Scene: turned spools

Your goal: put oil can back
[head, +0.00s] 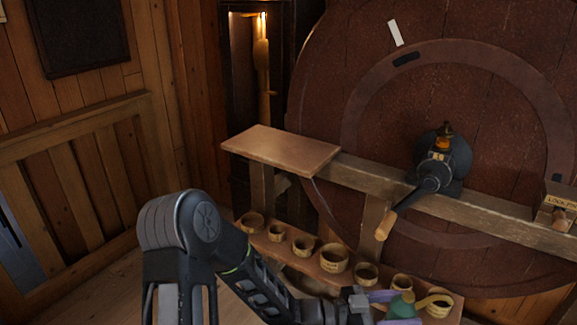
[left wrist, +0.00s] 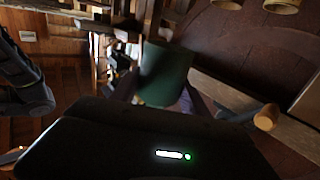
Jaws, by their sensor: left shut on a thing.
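A green oil can (head: 403,307) with a pale spout shows at the lower right of the head view. My left gripper (head: 392,309) is shut on it, with a purple finger on either side. In the left wrist view the can is a dark green cylinder (left wrist: 165,75) between the fingers. In the head view the can is in front of the low shelf with the bowls; I cannot tell whether it touches anything. My right gripper is in neither view.
A bare wooden board (head: 283,150) sits at the left end of a long beam (head: 480,213). A black crank (head: 440,170) with a wooden handle stands on the beam. Several wooden bowls (head: 334,259) line the low shelf. A large round wooden disc (head: 330,90) stands behind.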

